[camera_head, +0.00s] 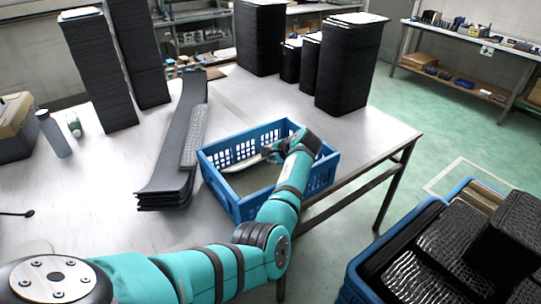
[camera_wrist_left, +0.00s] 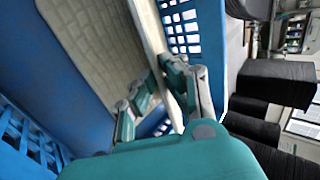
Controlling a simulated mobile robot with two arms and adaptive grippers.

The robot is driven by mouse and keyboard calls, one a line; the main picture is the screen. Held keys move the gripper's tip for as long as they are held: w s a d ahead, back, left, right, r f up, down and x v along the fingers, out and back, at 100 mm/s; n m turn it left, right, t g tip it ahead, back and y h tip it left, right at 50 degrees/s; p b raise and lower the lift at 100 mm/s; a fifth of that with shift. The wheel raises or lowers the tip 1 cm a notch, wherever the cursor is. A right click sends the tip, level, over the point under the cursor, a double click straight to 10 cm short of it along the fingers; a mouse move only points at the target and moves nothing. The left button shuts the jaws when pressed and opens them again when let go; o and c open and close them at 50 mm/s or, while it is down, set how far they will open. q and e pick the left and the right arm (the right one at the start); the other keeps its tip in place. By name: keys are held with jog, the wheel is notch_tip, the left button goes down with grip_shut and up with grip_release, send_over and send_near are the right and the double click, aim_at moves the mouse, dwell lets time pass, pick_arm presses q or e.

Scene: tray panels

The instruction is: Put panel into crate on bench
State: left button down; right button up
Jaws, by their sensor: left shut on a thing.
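The blue crate (camera_head: 223,196) stands on the light bench (camera_head: 112,185), near its right edge. My left gripper (camera_head: 268,153) reaches into the crate's opening from the front right. It is shut on a thin pale panel (camera_head: 241,164), seen nearly edge-on and tilted within the crate walls. In the left wrist view the fingers (camera_wrist_left: 160,88) close on the panel's edge (camera_wrist_left: 150,35), with the blue crate wall (camera_wrist_left: 208,40) close beside. I cannot tell whether the panel touches the crate floor. My right gripper is not in view.
Long dark panels (camera_head: 170,150) lie stacked left of the crate. Tall black stacks (camera_head: 345,65) stand at the back of the bench. A grey bottle (camera_head: 54,134) is at the left. A blue bin (camera_head: 395,240) of dark textured pieces stands at the lower right.

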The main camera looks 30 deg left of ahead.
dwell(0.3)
pick_arm(q)
jog(key=c, duration=1.4)
grip_release()
jog(key=shift+o, duration=0.2)
jog(key=v, duration=0.8)
jog(key=shift+a+r, duration=0.1)
